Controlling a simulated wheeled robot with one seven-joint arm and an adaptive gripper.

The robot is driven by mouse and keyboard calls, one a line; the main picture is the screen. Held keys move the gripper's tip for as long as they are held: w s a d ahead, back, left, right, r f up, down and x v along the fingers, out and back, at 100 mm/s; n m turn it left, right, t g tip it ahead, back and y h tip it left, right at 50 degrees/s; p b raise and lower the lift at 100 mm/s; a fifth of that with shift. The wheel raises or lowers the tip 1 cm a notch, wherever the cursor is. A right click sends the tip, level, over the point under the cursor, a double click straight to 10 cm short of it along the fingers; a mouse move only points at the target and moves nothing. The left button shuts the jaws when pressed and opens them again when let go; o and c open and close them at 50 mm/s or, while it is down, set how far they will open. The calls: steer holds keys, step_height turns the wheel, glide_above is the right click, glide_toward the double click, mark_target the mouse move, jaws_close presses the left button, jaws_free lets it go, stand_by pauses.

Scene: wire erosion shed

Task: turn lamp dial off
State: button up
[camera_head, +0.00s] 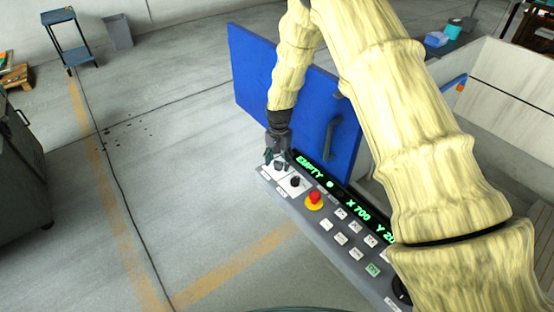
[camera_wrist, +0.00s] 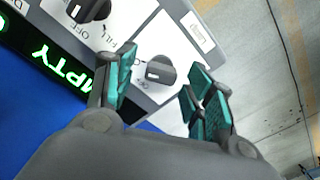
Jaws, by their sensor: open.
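A black rotary dial (camera_wrist: 160,70) on a white plate sits between the fingers of my gripper (camera_wrist: 161,62) in the wrist view. A pale mark shows on the dial's left part; the lettering beside it is partly hidden. My gripper (camera_head: 277,160) is open, its teal-padded fingers on either side of this end dial, with no clear contact visible. In the head view the end dial (camera_head: 279,166) is mostly covered by the fingers. A second black dial (camera_head: 295,182) is beside it; in the wrist view this dial (camera_wrist: 88,9) has OFF and FILL lettering.
The grey control panel (camera_head: 325,225) carries a red emergency stop (camera_head: 314,197), several white buttons and a green-lettered display (camera_head: 309,167) reading EMPTY. A blue door (camera_head: 270,85) with a handle (camera_head: 332,135) stands behind it. Open floor (camera_head: 180,150) lies to the left.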

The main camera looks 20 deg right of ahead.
steer(key=shift+f, duration=0.1)
steer(key=c, duration=1)
steer(key=shift+a, duration=0.2)
steer(key=shift+d, duration=0.2)
steer(key=n+b, duration=0.2)
steer(key=n, duration=0.3)
steer(key=shift+f+n, duration=0.1)
steer(key=shift+n, duration=0.3)
steer(key=n+b, duration=0.1)
steer(key=n, duration=0.5)
steer(key=o, duration=1)
